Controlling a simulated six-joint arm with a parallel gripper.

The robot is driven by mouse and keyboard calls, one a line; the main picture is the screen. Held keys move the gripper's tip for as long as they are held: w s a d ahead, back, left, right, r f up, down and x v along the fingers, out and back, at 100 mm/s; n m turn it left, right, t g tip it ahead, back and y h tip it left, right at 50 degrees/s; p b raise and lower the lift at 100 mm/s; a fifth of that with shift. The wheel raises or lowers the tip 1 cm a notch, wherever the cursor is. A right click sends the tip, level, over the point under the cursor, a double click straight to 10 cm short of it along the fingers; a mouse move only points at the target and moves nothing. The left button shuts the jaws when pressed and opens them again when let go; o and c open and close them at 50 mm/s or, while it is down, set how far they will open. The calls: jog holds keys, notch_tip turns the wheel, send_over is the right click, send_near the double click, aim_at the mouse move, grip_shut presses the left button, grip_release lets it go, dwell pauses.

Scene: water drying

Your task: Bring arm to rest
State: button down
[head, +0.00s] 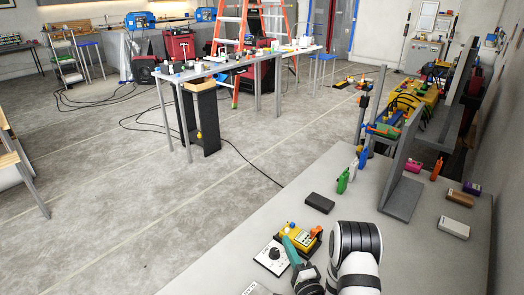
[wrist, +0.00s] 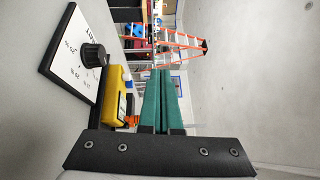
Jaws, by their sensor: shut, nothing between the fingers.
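My gripper (head: 287,241) has teal fingers and is low over the front of the grey workbench (head: 240,248). The fingers lie together and hold nothing; in the wrist view they also show side by side (wrist: 162,75). My white arm is bent just to the right of the gripper. A white panel with a black dial knob (head: 274,254) lies left of the fingers. A yellow device (head: 304,238) with an orange part is close to the fingers on the far side. I cannot tell whether the fingers touch it.
A black block (head: 320,203) lies farther back on the bench. Green bottles (head: 343,181) stand near a grey upright bracket (head: 400,196). A white block (head: 454,228) and a brown block (head: 460,198) lie at the right.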

jog(key=s+a+r+n+g+y, duration=0.4)
jog(key=a+r+y, duration=0.6)
jog(key=a+r, duration=0.25)
jog(key=s+a+r+n+g+y, duration=0.2)
jog(key=s+a+r+n+g, duration=0.15)
jog(key=s+g, duration=0.3)
jog(key=s+a+r+n+g+y, duration=0.1)
jog(key=s+a+r+n+g, duration=0.3)
jog(key=s, duration=0.4)
jog(key=s+d+f+g+h, duration=0.2)
jog(key=s+g+h, duration=0.15)
jog(key=s, duration=0.35)
jog(key=s+d+f+g+h, duration=0.1)
jog(key=s+g+h, duration=0.25)
jog(key=s, duration=0.45)
jog(key=s+d+f+t+h, duration=0.3)
jog(key=d+h, duration=0.5)
jog(key=d, duration=0.3)
jog(key=shift+s+d, duration=0.2)
jog(key=shift+d, duration=0.15)
jog(key=shift+m, duration=0.25)
